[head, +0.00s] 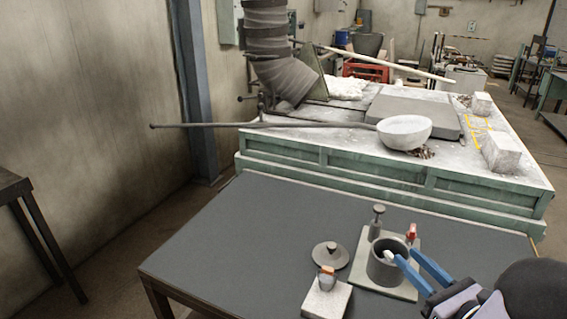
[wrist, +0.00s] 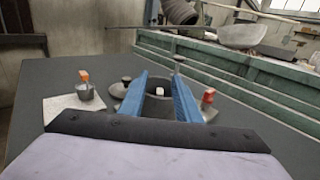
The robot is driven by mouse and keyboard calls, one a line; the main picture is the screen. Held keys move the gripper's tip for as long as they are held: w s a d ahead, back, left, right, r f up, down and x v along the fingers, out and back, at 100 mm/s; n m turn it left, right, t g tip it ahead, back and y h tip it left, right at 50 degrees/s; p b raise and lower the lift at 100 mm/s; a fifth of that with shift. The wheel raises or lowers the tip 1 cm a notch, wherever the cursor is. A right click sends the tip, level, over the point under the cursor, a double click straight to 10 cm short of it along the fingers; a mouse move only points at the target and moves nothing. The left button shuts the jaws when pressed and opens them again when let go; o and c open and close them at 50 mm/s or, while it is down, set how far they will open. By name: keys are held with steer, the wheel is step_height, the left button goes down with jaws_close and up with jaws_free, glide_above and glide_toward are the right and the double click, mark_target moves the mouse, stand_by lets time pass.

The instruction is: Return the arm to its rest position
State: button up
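My gripper (head: 405,254) has its two blue fingers spread apart, with nothing visible clamped between them. It reaches in from the lower right of the head view, with its tips near the dark grey pot (head: 378,268). The pot stands on a pale plate (head: 400,292). A small white piece (head: 388,257) shows at the pot's mouth. In the wrist view the blue fingers (wrist: 160,74) frame the pot from both sides, and the white piece (wrist: 159,91) shows between them. I cannot tell whether the fingers touch the pot.
A small cup with an orange part (head: 326,278) sits on a pale block (head: 318,300). A grey lid (head: 330,256) lies behind it. A post (head: 377,222) and a red-topped piece (head: 411,234) stand by the pot. The dark table (head: 235,238) is clear on its left.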

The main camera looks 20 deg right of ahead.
steer(key=w+a+f+n+g+y+p, duration=0.1)
steer(key=a+n+g+y, duration=0.1)
steer(key=a, duration=0.5)
steer(key=w+a+f+n+g+y+p, duration=0.1)
steer(key=w+a+n+g+y, duration=0.1)
steer(key=a, duration=0.6)
steer(key=w+a+n+g+y+p, duration=0.1)
steer(key=a+n+g+y, duration=0.2)
steer(key=a+n+y, duration=0.2)
steer(key=shift+w+a+f+n+g+p, duration=0.2)
steer(key=shift+a+n, duration=0.35)
steer(key=shift+a, duration=0.2)
steer(key=shift+w+a+f+n+g+p, duration=0.1)
steer(key=shift+a+f+n, duration=0.1)
steer(key=shift+a+n, duration=0.45)
steer(key=s+a+f+n+g+h+b, duration=0.2)
steer(key=s+a+f+n+g+h, duration=0.2)
steer(key=n, duration=0.8)
steer(key=s+a+f+n+g+h+b, duration=0.2)
steer(key=s+a+f+n+g+h, duration=0.3)
steer(key=n, duration=0.7)
steer(key=shift+s+a+f+g+h, duration=0.2)
steer(key=shift+s+f+g+h, duration=0.1)
steer(key=shift+s+f+g, duration=0.5)
steer(key=shift+r, duration=0.15)
